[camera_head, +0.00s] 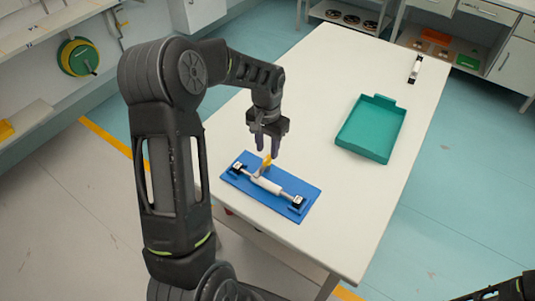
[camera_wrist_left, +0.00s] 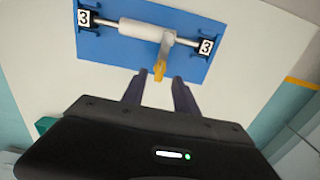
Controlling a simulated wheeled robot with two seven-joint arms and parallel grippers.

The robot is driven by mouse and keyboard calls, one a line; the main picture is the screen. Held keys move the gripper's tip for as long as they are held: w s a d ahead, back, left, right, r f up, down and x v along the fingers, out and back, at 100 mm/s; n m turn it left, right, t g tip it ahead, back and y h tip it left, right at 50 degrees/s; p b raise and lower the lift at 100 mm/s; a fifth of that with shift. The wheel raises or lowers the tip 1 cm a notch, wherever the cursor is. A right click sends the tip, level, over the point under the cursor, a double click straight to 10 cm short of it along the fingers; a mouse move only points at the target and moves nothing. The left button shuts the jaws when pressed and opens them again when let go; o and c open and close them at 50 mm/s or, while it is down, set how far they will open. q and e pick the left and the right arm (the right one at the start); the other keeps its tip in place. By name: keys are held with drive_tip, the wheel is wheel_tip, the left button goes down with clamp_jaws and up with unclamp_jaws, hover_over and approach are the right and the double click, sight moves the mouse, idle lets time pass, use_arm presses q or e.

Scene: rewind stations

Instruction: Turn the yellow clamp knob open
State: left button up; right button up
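The yellow clamp knob (camera_head: 267,160) stands on the blue base plate (camera_head: 237,178), beside a white roller (camera_head: 266,184) on a metal rod. In the left wrist view the knob (camera_wrist_left: 160,69) hangs from a pale clamp arm (camera_wrist_left: 167,45) at the roller's right end. My left gripper (camera_head: 267,153) is above the plate with its fingers pointing down at the knob. In the left wrist view its fingers (camera_wrist_left: 157,88) are apart, one on each side of the knob's line, and the knob is at their tips. I see no clear contact.
Black end blocks marked 3 (camera_wrist_left: 205,47) hold the rod. A teal tray (camera_head: 372,128) lies further back on the white table (camera_head: 300,80), with a small white and black part (camera_head: 415,69) beyond it. The table around the plate is mostly clear.

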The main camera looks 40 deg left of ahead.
sight(267, 158)
use_arm(q)
drive_tip(key=shift+f+p, duration=0.3)
drive_tip(key=shift+f, duration=1.7)
clamp_jaws()
